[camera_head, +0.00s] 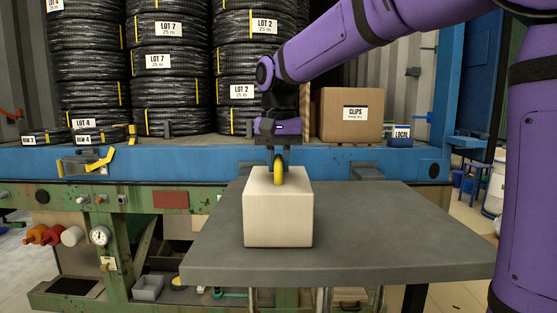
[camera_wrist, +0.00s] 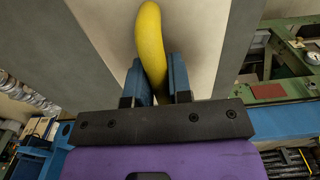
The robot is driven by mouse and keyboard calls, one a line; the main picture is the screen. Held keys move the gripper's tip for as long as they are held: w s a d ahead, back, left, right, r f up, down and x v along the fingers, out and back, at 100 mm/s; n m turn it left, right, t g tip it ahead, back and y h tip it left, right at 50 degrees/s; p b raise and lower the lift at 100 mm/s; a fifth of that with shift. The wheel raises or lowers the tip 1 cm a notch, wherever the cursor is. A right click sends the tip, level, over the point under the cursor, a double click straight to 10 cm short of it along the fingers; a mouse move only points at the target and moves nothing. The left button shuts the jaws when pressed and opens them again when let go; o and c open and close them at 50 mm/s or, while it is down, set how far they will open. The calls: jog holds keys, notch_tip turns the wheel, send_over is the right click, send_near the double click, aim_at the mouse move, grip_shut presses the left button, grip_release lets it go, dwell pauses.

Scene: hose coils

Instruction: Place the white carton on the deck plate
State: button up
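The white carton (camera_head: 278,215) is a pale box over the left part of the grey deck plate (camera_head: 400,235). It looks upright; whether its underside touches the plate I cannot tell. A curved yellow handle (camera_head: 278,174) stands up from its top. My gripper (camera_head: 278,160) points down above the carton, with its fingers on either side of the handle. In the wrist view, the blue fingers of my gripper (camera_wrist: 160,80) close on the yellow handle (camera_wrist: 150,40), with the carton's pale top (camera_wrist: 200,50) behind it.
Behind the plate is a blue ledge (camera_head: 200,165) with stacked black hose coils (camera_head: 170,65), a brown clips box (camera_head: 350,115) and a small blue box (camera_head: 400,134). A green bench with a gauge (camera_head: 100,236) stands at left. The plate's right side is clear.

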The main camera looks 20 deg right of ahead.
jog(key=o, duration=0.4)
jog(key=shift+r, duration=0.1)
notch_tip(320, 180, up, 12)
jog(key=shift+s+r, duration=0.1)
jog(key=s+d+f+n+t, duration=0.1)
jog(key=s+d+f, duration=0.1)
jog(key=s+f, duration=0.4)
jog(key=s+d+f+n+t, duration=0.2)
jog(key=s+f, duration=0.4)
jog(key=s, duration=0.4)
jog(key=s+d+f+n+t, duration=0.1)
jog(key=s+d+f+t, duration=0.1)
jog(key=s+f, duration=0.4)
jog(key=shift+s+d+f+n, duration=0.15)
jog(key=shift+s+d+f, duration=0.1)
jog(key=shift+s, duration=0.3)
jog(key=shift+s+d+f+n, duration=0.15)
jog(key=shift+s+d, duration=0.1)
jog(key=shift+s, duration=0.25)
